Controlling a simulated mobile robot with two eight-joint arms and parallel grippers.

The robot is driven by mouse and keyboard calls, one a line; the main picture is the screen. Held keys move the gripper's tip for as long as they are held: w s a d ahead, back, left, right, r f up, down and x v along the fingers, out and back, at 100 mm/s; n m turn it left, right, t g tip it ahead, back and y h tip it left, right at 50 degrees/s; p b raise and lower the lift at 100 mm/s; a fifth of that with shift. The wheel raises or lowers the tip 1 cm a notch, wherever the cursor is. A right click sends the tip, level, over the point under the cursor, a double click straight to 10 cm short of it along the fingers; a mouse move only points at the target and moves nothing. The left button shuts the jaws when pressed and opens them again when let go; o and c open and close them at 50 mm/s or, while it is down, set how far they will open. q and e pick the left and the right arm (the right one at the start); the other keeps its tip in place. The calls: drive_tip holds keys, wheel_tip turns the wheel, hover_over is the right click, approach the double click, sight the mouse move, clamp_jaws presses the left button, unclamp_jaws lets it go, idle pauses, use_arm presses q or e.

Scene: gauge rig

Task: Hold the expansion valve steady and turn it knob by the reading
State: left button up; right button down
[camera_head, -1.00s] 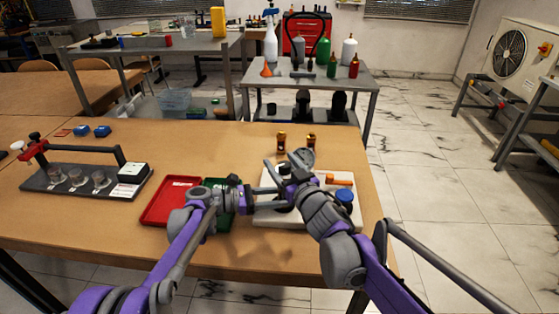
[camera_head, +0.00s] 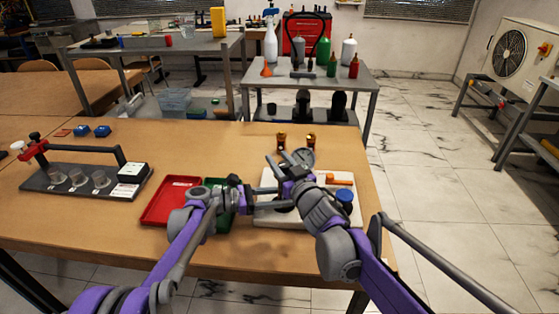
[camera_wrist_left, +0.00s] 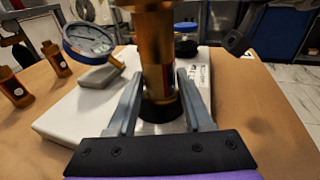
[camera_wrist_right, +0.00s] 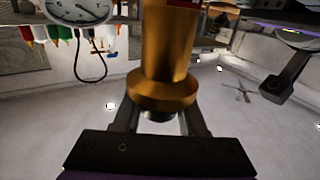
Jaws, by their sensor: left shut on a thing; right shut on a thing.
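The brass expansion valve (camera_wrist_left: 158,75) stands upright on a white base board (camera_wrist_left: 75,125) in the left wrist view. My left gripper (camera_head: 262,191) is shut around its lower body. In the right wrist view, which looks upside down, the brass valve (camera_wrist_right: 168,45) ends in a wide flange with a silver part beyond it. My right gripper (camera_head: 274,166) is shut at this upper end, on the knob, which the fingers mostly hide. A round dial gauge (camera_wrist_left: 88,40) sits beside the valve; it also shows in the right wrist view (camera_wrist_right: 78,10), its reading too small to tell.
Two brown bottles (camera_head: 281,141) stand behind the board. A blue-lidded jar (camera_head: 344,196) and an orange piece (camera_head: 340,179) are at the board's right. A red tray (camera_head: 168,201) and a green tray (camera_head: 222,219) lie left. A dark rack (camera_head: 90,180) holds glasses farther left.

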drive_tip(key=shift+g+y, duration=0.3)
drive_tip(key=shift+y, duration=0.1)
drive_tip(key=shift+a+n+g+y, duration=0.1)
drive_tip(key=shift+n+g+y, duration=0.5)
drive_tip(key=shift+n+y, duration=0.35)
drive_tip(key=shift+s+a+n+g+y, duration=0.15)
drive_tip(key=shift+s+n+g+y, duration=0.05)
drive_tip(key=shift+n+g+y, duration=0.4)
drive_tip(key=shift+s+a+n+g+y, duration=0.15)
drive_tip(key=shift+n+g+y, duration=0.3)
drive_tip(key=shift+g+y, duration=0.15)
drive_tip(key=shift+c, duration=2.2)
unclamp_jaws()
drive_tip(key=v, duration=1.2)
